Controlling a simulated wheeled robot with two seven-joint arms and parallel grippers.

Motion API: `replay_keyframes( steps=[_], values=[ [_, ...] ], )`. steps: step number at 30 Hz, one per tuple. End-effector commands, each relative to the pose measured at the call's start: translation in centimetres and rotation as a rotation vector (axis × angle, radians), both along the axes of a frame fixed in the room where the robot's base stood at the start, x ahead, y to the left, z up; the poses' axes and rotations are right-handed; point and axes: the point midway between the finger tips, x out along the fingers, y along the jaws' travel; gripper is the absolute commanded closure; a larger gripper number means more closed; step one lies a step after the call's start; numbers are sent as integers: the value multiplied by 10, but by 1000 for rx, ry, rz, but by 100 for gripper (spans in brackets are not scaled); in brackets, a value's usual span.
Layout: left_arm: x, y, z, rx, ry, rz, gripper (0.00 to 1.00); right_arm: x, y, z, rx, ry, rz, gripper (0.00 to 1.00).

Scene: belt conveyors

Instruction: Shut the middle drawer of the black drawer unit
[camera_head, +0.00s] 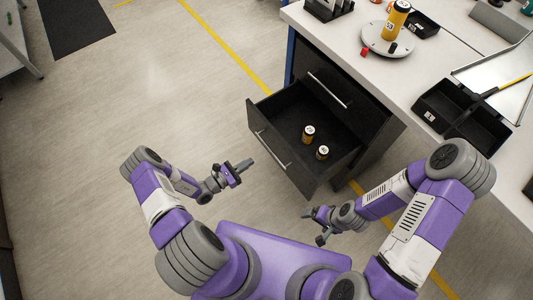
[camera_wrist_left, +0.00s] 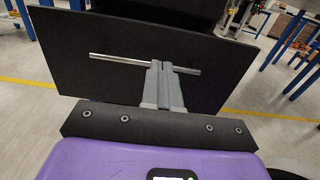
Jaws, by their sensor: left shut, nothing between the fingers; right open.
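The black drawer unit (camera_head: 377,112) stands under the white worktop. One of its drawers (camera_head: 285,115), below a closed drawer front with a silver handle (camera_head: 328,90), is pulled far out. My left gripper (camera_head: 250,163) is shut and empty, just in front of the open drawer's face. In the left wrist view its fingers (camera_wrist_left: 163,68) overlap the bar handle (camera_wrist_left: 115,59) on the black drawer front (camera_wrist_left: 85,35); I cannot tell if they touch it. My right gripper (camera_head: 311,225) is open, near the drawer's right front corner.
The white worktop (camera_head: 345,55) holds a round stand (camera_head: 385,42) with a yellow container (camera_head: 397,18), a black divided tray (camera_head: 436,105) and a metal tray (camera_head: 500,75). The floor (camera_head: 150,90) left of the drawer is clear. A yellow line (camera_head: 225,45) crosses it.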

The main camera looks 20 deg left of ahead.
Motion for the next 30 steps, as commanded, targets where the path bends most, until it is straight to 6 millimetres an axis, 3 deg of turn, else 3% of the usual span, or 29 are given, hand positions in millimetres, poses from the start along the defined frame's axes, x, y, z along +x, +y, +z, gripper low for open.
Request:
replay_keyframes(
  steps=[18,24,30],
  values=[
    [89,-71,-1,0,-1,-6,100,0,0,-23,0,0,0,9],
    [105,-83,0,0,-1,-5,100,0,0,-27,0,0,0,9],
    [108,-85,1,0,0,-4,100,0,0,-28,0,0,0,9]
  ],
)
